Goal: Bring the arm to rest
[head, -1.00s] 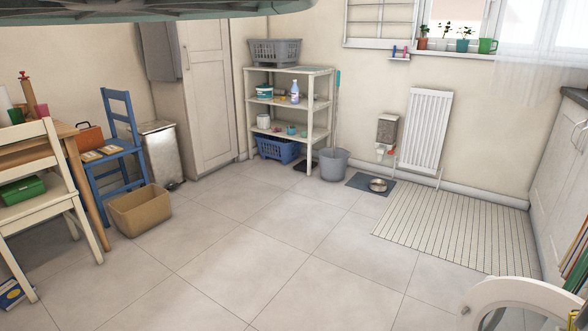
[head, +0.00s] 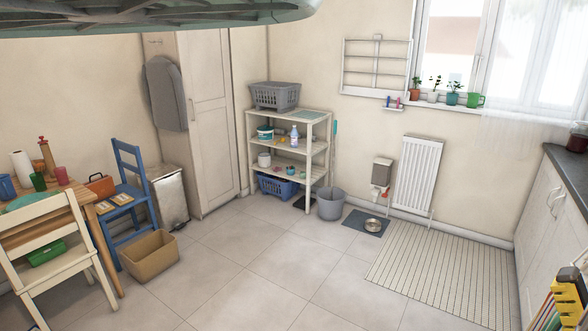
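My gripper is not clearly in view in the head view, so its fingers and anything in them cannot be seen. A yellow and black shape (head: 568,300) shows at the lower right edge, cut off by the frame. I cannot tell what it is.
Open tiled floor (head: 235,265) fills the middle. At left stand a table, a cream chair (head: 50,250), a blue chair (head: 133,195) and a cardboard box (head: 149,256). A shelf (head: 290,145), bucket (head: 331,204) and pet bowl (head: 373,225) line the back. A counter (head: 570,175) is at right.

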